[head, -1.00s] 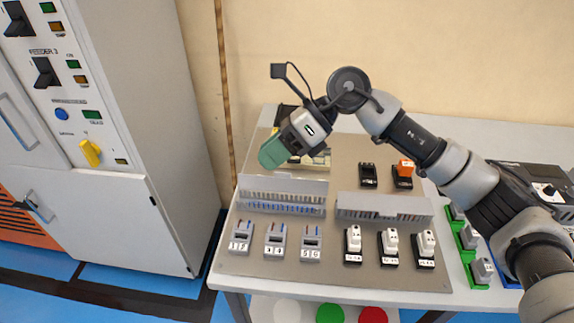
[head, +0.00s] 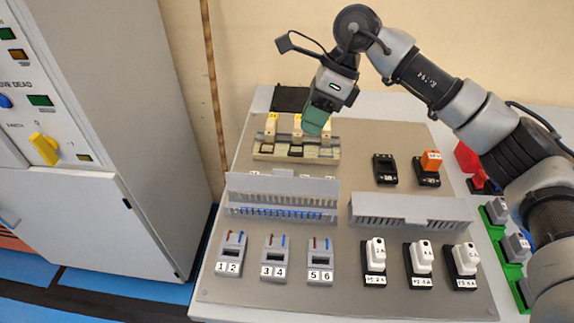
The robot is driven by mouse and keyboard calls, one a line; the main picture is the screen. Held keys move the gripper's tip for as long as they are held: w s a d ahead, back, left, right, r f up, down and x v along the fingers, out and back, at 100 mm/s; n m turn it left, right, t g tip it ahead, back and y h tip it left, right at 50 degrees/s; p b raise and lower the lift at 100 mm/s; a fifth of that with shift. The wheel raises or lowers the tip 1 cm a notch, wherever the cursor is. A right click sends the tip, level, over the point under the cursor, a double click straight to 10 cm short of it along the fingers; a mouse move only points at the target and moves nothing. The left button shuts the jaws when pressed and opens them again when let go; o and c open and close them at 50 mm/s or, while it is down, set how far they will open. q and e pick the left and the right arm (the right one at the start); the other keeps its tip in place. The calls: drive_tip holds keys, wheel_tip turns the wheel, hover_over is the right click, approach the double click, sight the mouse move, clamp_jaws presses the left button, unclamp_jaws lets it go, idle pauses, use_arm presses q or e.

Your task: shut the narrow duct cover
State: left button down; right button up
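Two grey slotted ducts lie side by side across the panel. The left duct (head: 275,213) stands open, with blue wires showing inside. Its grey cover (head: 283,186) stands raised along the back edge. The right duct (head: 410,211) has a flat top that looks covered. Which one is the narrow duct is not marked. My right gripper (head: 315,121) has green fingers pointing down over the cream terminal block behind the left duct. It is apart from the raised cover. The fingers overlap in this view, so their gap is hidden. My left gripper is out of view.
A cream block (head: 296,149) with upright pieces sits behind the left duct. Numbered grey modules (head: 274,260) and white-topped modules (head: 421,258) stand in front of the ducts. Black sockets (head: 385,169), one with an orange relay (head: 431,161), sit behind the right duct. A grey cabinet (head: 100,130) stands left.

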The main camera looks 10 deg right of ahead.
sight(286, 170)
drive_tip(key=x, duration=1.1)
drive_tip(key=shift+w+f, duration=0.25)
drive_tip(key=shift+f, duration=0.05)
clamp_jaws()
